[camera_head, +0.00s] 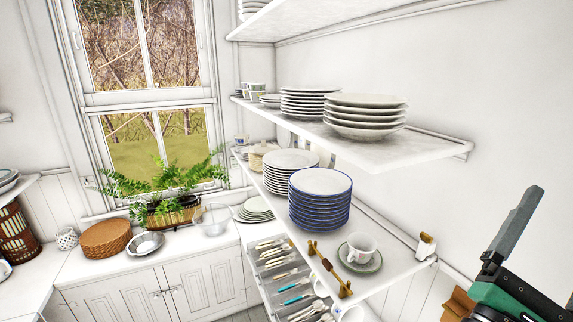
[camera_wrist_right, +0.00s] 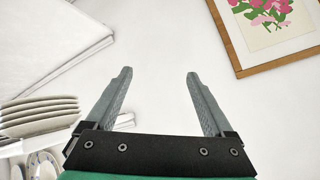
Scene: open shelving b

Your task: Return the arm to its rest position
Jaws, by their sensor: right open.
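My right gripper (camera_wrist_right: 159,100) is open and empty in the right wrist view, its two grey fingers apart in front of a bare white wall. In the head view one finger of this gripper (camera_head: 515,225) and its green body show at the lower right, to the right of the shelves and clear of them. My left gripper is not in either view.
The middle shelf (camera_head: 425,150) carries stacked white plates (camera_head: 365,117). The lower shelf (camera_head: 395,272) holds blue-rimmed plates (camera_head: 319,200), a cup (camera_head: 361,247) on a saucer and a brass-coloured stand (camera_head: 330,270). A framed picture (camera_wrist_right: 238,45) hangs on the wall.

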